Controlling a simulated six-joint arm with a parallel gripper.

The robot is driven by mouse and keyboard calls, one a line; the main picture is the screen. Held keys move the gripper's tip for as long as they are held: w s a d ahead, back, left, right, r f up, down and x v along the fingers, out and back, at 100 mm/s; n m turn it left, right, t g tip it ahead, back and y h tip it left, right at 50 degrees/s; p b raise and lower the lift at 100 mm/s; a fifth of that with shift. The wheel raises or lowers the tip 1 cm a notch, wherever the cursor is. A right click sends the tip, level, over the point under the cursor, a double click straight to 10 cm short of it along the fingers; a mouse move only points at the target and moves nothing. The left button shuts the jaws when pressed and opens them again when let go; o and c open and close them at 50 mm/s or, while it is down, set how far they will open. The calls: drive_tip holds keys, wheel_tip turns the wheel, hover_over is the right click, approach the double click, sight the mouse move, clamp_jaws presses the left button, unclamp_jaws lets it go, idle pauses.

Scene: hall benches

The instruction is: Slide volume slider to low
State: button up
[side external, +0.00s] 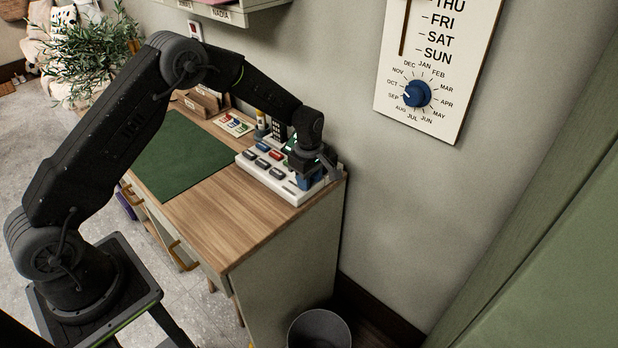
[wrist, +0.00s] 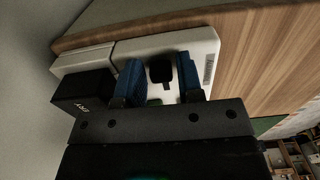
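A white control panel (side external: 290,190) with several coloured buttons lies at the far right end of the desk. In the wrist view, part of the white panel (wrist: 205,48) shows with a small black knob (wrist: 160,69) on it, which looks like a slider handle. My gripper (side external: 310,180) points down over the panel's right end. In the wrist view, the blue fingers of my gripper (wrist: 160,82) stand apart on either side of the knob, with thin gaps visible. The knob's lower part and any scale markings are hidden or too small to read.
The wooden desk (side external: 215,225) carries a green mat (side external: 178,155) left of the panel. The wall is close behind, with a calendar board (side external: 440,45) bearing a blue dial (side external: 416,93). A black block (wrist: 82,92) sits beside the panel in the wrist view.

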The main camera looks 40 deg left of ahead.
clamp_jaws()
drive_tip(key=shift+a, duration=2.35)
unclamp_jaws()
wheel_tip(320, 180, up, 14)
